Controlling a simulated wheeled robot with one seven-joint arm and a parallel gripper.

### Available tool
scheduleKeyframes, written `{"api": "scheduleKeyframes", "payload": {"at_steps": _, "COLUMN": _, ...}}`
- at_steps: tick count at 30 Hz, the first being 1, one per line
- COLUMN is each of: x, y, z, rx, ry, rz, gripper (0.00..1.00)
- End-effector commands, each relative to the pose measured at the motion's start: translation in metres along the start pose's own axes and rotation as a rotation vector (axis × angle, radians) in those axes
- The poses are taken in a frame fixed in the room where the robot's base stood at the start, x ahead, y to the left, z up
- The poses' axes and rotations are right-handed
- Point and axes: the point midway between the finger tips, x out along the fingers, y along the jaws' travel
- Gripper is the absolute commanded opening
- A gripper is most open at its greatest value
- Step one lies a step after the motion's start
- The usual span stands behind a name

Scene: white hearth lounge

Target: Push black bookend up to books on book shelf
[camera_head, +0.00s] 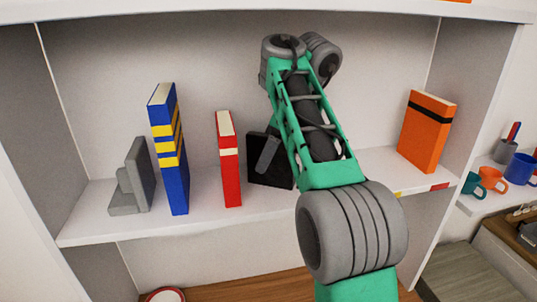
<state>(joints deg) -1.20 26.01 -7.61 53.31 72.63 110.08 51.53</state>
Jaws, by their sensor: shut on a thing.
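The black bookend (258,172) stands on the shelf just right of the red book (231,180), with a narrow gap seeming to lie between them. The blue book (176,190) with yellow bands stands upright further left, apart from the red one. My gripper (268,154) is at the black bookend's upper part. One grey finger shows against it, shut on it. My green arm hides the bookend's right side and the other finger.
A grey bookend (144,172) stands left of the blue book. An orange book (424,135) with a black band stands at the shelf's right end. Small yellow and red pieces (439,187) lie on the front edge. Mugs (521,168) stand on a surface outside right.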

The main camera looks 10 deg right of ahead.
Motion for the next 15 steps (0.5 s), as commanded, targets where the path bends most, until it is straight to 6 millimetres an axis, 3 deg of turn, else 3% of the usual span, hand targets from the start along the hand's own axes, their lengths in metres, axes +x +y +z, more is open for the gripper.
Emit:
{"api": "scheduleKeyframes", "payload": {"at_steps": 7, "x": 0.0012, "y": 0.0003, "z": -0.0001, "rx": 0.049, "ry": 0.000, "rz": -0.022, "gripper": 0.00}}
{"api": "scheduleKeyframes", "payload": {"at_steps": 12, "x": 0.0021, "y": 0.0013, "z": 0.0004, "rx": 0.350, "ry": -0.002, "rz": -0.148, "gripper": 0.00}}
{"api": "scheduleKeyframes", "payload": {"at_steps": 15, "x": 0.0017, "y": 0.0009, "z": 0.0001, "rx": 0.445, "ry": -0.003, "rz": -0.187, "gripper": 0.00}}
